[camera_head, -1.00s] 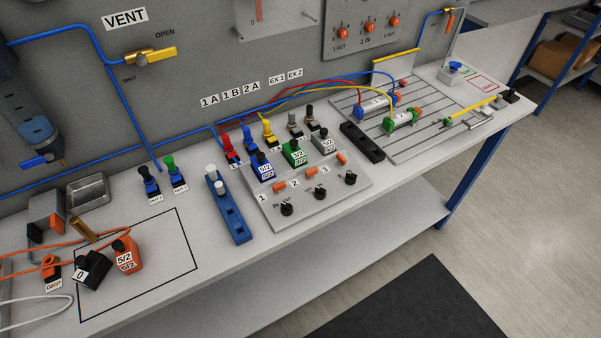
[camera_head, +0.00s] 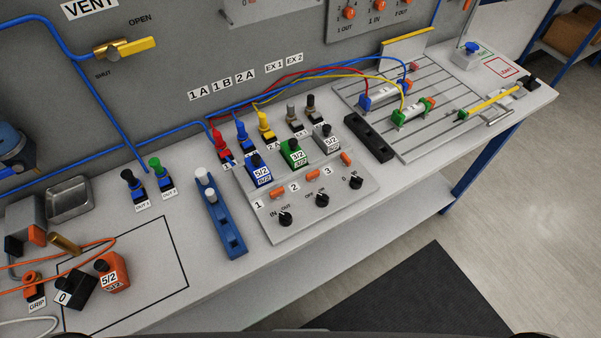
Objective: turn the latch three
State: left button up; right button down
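A light grey panel (camera_head: 300,222) on the bench carries labels 1, 2 and 3. To the right of label 3 (camera_head: 328,171) is a small orange latch (camera_head: 347,159), in front of the white-grey valve block (camera_head: 326,138). Similar orange latches stand by label 1 (camera_head: 277,193) and label 2 (camera_head: 313,174). Black knobs sit in front: left (camera_head: 285,218), middle (camera_head: 322,199) and right (camera_head: 356,181). The orange latch by label 3 lies slanted on the panel; its exact setting is too small to tell. Neither of my grippers is in view.
A blue block with white posts (camera_head: 222,225) stands left of the panel. A black block (camera_head: 368,140) stands to its right, before a slotted plate (camera_head: 440,125) with cylinders and tubes. Blue, red and yellow tubes arch behind. The bench's front edge below the panel is clear.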

aim_at(347, 160)
jog(key=k, duration=1)
